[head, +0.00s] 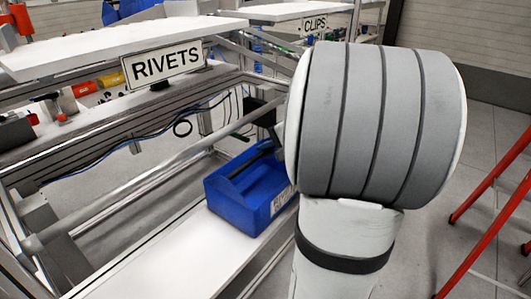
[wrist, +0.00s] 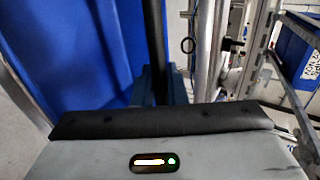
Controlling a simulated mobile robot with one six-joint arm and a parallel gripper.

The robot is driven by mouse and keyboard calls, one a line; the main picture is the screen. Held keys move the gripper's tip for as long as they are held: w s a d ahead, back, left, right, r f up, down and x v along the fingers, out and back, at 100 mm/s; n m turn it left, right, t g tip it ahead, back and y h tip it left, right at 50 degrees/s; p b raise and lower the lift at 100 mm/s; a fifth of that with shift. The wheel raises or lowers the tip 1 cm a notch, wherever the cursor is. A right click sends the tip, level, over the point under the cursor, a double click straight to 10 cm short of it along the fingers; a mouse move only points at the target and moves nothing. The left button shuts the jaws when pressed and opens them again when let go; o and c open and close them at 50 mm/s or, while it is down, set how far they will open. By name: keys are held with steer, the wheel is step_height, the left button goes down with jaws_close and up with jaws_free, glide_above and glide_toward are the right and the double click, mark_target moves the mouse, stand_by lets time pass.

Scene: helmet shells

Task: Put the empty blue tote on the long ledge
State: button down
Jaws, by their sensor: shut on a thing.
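The blue tote (head: 240,205) is in the middle of the head view, with a white label on its right side, partly hidden by my arm. My gripper (head: 268,137) is mostly hidden behind my arm at the tote's far right edge, and is shut on the tote. In the wrist view, the tote's blue wall (wrist: 85,50) fills the left. The long white ledge (head: 155,265) lies directly below the tote; I cannot tell whether they touch.
A white shelf marked RIVETS (head: 163,65) and metal rails (head: 130,170) stand on the left. Red bars (head: 490,180) stand at the right on the grey floor. Another blue bin (wrist: 298,55) shows at the wrist view's right edge.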

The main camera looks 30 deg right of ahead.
steer(key=shift+f, duration=0.25)
steer(key=shift+f, duration=0.2)
steer(key=c, duration=1.5)
jaws_free()
steer(key=shift+o, duration=0.2)
steer(key=shift+r, duration=0.2)
steer(key=shift+s+d+r, duration=0.1)
steer(key=shift+s+r, duration=0.05)
steer(key=shift+s, duration=0.05)
steer(key=v, duration=1.1)
steer(key=shift+s+b, duration=0.25)
steer(key=shift+b, duration=0.05)
steer(key=shift+r, duration=0.1)
